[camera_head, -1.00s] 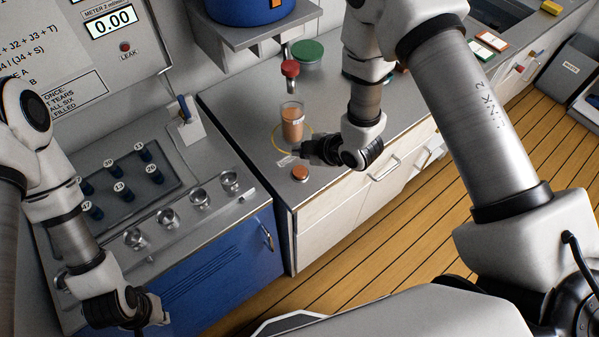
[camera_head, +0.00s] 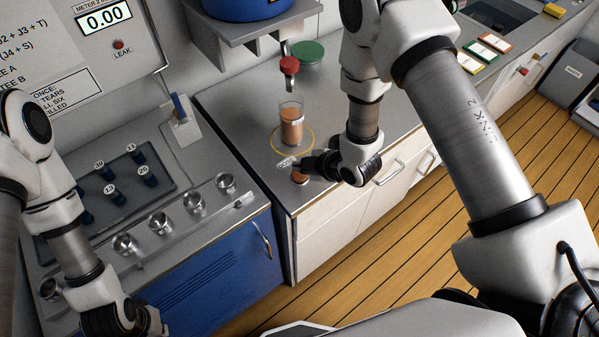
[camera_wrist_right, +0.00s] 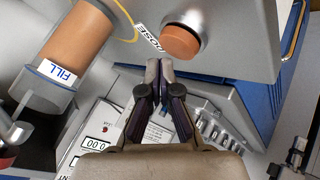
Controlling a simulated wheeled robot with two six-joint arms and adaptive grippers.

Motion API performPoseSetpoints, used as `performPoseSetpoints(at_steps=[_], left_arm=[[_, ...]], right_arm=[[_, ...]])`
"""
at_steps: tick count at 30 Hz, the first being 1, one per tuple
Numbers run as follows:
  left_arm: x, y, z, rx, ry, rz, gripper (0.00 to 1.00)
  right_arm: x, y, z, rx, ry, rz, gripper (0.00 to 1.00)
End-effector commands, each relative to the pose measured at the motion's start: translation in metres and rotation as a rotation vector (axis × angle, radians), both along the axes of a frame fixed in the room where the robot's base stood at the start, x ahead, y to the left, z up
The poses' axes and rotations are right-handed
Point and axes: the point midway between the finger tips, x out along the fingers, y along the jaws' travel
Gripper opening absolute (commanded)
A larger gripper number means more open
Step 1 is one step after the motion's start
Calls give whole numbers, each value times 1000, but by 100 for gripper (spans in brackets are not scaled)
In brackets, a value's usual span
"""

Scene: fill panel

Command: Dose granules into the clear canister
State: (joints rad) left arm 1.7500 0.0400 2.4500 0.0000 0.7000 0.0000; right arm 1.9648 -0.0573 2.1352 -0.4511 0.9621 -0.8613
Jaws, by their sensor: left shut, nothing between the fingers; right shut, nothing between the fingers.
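The clear canister (camera_head: 291,109) stands upright on the grey counter inside a yellow ring, with orange-brown granules (camera_head: 291,129) in it and a clear band above. In the right wrist view the granules (camera_wrist_right: 85,32) end around the FILL label (camera_wrist_right: 58,72). An orange round button (camera_head: 299,178) is at the counter's front; it also shows in the wrist view (camera_wrist_right: 181,42) beside a DOSE label (camera_wrist_right: 148,38). My right gripper (camera_head: 307,165) is shut and empty, its tips close to the button; contact cannot be told. My left gripper (camera_head: 158,325) is shut and empty at the lower left.
A red-capped spout (camera_head: 289,66) hangs above the canister, below a blue hopper (camera_head: 245,8). A green disc (camera_head: 307,54) lies behind. The left panel carries several metal knobs (camera_head: 193,202) and blue plugs. A meter (camera_head: 103,18) reads 0.00.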

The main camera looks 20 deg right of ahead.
Motion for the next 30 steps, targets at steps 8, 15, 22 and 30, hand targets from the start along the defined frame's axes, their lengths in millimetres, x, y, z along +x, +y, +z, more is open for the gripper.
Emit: performPoseSetpoints(at_steps=[8,15,22,30], left_arm=[[0,0,0,0,0,0,0],[0,0,0,0,0,0,0],[0,0,0,0,0,0,0],[0,0,-8,0,0,0,0]], right_arm=[[0,0,0,0,0,0,0],[0,0,0,0,0,0,0],[0,0,0,0,0,0,0],[0,0,-8,0,0,0,0]])
